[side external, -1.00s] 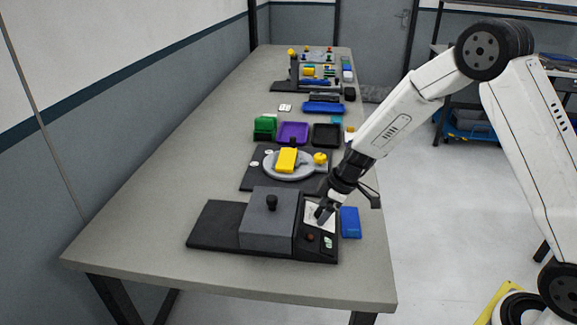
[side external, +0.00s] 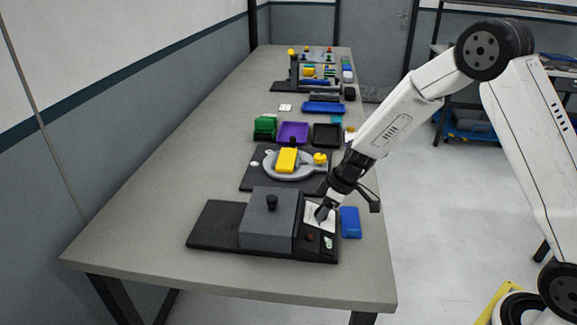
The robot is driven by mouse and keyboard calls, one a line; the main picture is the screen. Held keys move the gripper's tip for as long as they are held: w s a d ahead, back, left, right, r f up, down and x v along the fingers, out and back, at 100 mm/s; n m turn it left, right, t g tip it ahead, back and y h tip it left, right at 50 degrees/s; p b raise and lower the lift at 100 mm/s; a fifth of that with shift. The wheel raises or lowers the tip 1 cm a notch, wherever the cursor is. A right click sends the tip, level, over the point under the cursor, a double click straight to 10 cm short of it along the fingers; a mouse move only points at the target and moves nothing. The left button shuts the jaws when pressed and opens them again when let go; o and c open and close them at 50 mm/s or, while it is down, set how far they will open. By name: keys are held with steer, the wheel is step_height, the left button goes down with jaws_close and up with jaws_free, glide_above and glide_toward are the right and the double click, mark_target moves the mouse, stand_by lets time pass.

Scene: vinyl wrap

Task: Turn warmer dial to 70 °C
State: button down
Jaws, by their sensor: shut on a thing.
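The warmer is a dark base (side external: 215,225) with a grey box-shaped lid (side external: 268,225) that has a black knob (side external: 271,202) on top. A white dial plate (side external: 313,222) lies at the right end of the base. My gripper (side external: 320,215) points down at this plate and is shut on the dial, which it mostly hides. The dial's pointer and the scale marks are too small to read. A small brown-red round part (side external: 310,238) and a pale green-white part (side external: 328,242) sit on the panel in front of the plate.
A blue block (side external: 350,222) stands close to the right of the warmer. Behind are a dark board with a grey round fixture (side external: 310,172) and a yellow block (side external: 287,159), then green, purple (side external: 293,132) and black bins. The table's left and front areas are clear.

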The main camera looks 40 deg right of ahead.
steer(key=m, duration=1.6)
steer(key=shift+m+h, duration=0.3)
steer(key=shift+m, duration=0.1)
steer(key=m, duration=0.5)
steer(key=shift+c, duration=1)
jaws_free()
steer(key=shift+d+r, duration=0.1)
steer(key=shift+r, duration=0.05)
